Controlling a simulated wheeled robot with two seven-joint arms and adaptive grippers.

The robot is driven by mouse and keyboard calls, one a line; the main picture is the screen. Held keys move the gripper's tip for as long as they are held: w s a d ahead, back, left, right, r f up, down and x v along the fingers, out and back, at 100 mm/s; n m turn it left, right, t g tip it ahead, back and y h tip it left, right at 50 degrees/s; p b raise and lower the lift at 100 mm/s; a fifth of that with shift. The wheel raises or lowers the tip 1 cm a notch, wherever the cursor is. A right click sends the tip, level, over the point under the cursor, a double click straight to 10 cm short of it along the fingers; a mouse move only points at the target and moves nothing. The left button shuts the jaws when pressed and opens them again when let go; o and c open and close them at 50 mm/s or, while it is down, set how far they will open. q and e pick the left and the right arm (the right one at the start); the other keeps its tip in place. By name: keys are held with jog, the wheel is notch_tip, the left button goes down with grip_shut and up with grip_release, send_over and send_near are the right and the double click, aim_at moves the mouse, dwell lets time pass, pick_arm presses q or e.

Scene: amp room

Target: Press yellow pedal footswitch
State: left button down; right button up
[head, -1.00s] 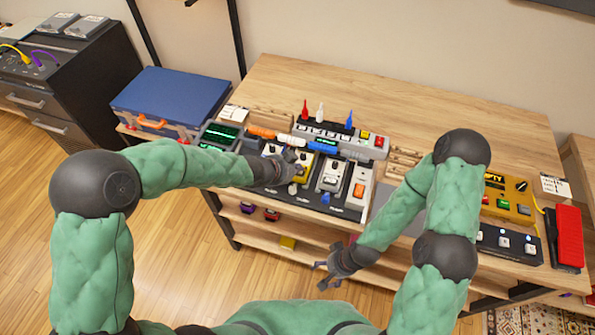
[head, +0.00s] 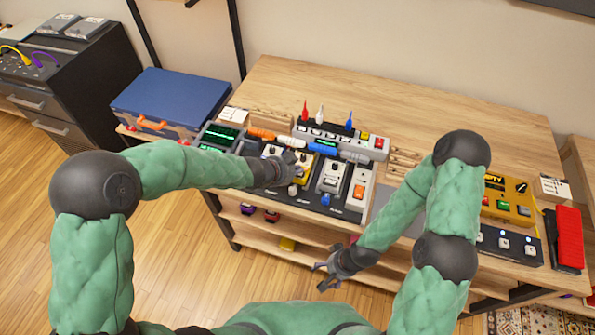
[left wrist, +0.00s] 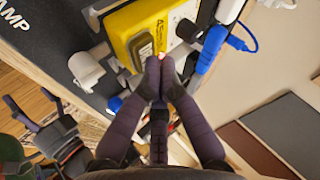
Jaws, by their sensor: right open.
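The yellow pedal (head: 307,160) sits on the black pedalboard among other pedals, and my left gripper partly covers it in the head view. In the left wrist view the yellow pedal (left wrist: 150,30) is at the top, with dark lettering on its face. My left gripper (left wrist: 154,64) has its fingers together with nothing visible between them. The tips are at the near end of the pedal; whether they touch the footswitch is hidden. It also shows in the head view (head: 297,168). My right gripper (head: 324,272) is open and empty, low in front of the desk.
White pedals (head: 333,177) stand to the right on the board, and a blue plug (left wrist: 212,48) is beside the yellow pedal. A red pedal (head: 569,238) lies at far right. The desk's back is mostly clear.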

pick_arm(q)
jog(key=shift+r+p, duration=0.3)
jog(key=shift+r, duration=0.3)
jog(key=shift+r, duration=0.1)
notch_tip(320, 180, up, 5)
jog(key=p, duration=0.5)
dwell(0.7)
